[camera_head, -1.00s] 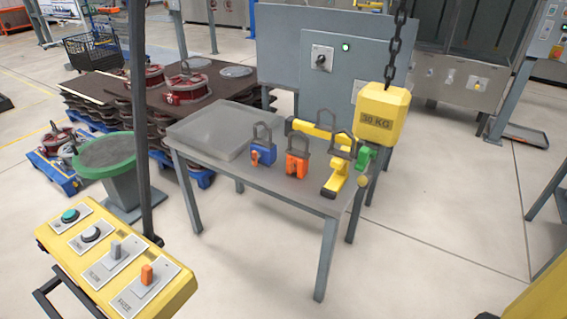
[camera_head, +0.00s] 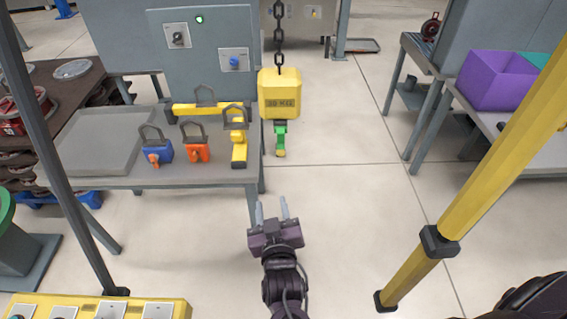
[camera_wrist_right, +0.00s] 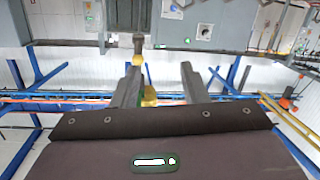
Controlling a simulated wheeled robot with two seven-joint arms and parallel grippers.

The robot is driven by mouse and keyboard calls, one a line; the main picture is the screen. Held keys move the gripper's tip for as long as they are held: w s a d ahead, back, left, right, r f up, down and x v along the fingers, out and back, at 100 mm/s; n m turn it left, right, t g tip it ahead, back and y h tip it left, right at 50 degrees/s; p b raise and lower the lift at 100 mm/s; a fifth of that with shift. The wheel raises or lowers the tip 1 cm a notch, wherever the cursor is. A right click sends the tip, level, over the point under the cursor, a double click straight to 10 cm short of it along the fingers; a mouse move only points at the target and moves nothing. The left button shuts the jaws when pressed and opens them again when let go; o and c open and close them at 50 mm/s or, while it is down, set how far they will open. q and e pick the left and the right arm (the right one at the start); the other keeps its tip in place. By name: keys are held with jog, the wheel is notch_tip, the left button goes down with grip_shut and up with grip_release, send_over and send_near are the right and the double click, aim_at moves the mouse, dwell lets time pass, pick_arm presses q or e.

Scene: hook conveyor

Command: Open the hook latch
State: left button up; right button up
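A yellow 30 KG block (camera_head: 280,93) hangs from a dark chain (camera_head: 279,40) right of the table. Under it hangs a green latch part (camera_head: 281,135) with a yellow tip. My right gripper (camera_head: 272,211) is below this in the head view, its two fingers apart and nothing seen between them. In the right wrist view my gripper's fingers (camera_wrist_right: 160,84) are also apart. Yellow and green parts (camera_wrist_right: 149,97) show beside the left finger there, partly hidden by it; I cannot tell whether they touch. My left gripper is in neither view.
The table (camera_head: 225,178) holds a blue padlock-like load (camera_head: 158,152), an orange one (camera_head: 196,152) and a yellow one (camera_head: 239,150). A yellow post (camera_head: 470,190) slants at the right. A purple bin (camera_head: 496,82) stands on another table. Floor between is clear.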

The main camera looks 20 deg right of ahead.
aim_at(281, 137)
notch_tip(281, 137, up, 13)
jog(key=s+d+m+t+h+p, duration=0.1)
jog(key=s+d+m+h+p, duration=0.1)
jog(key=m, duration=0.1)
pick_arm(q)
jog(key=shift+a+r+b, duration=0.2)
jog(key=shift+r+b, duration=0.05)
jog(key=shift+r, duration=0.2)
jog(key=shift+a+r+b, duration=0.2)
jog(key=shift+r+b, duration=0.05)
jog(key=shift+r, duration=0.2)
pick_arm(e)
jog(key=shift+x, duration=5.5)
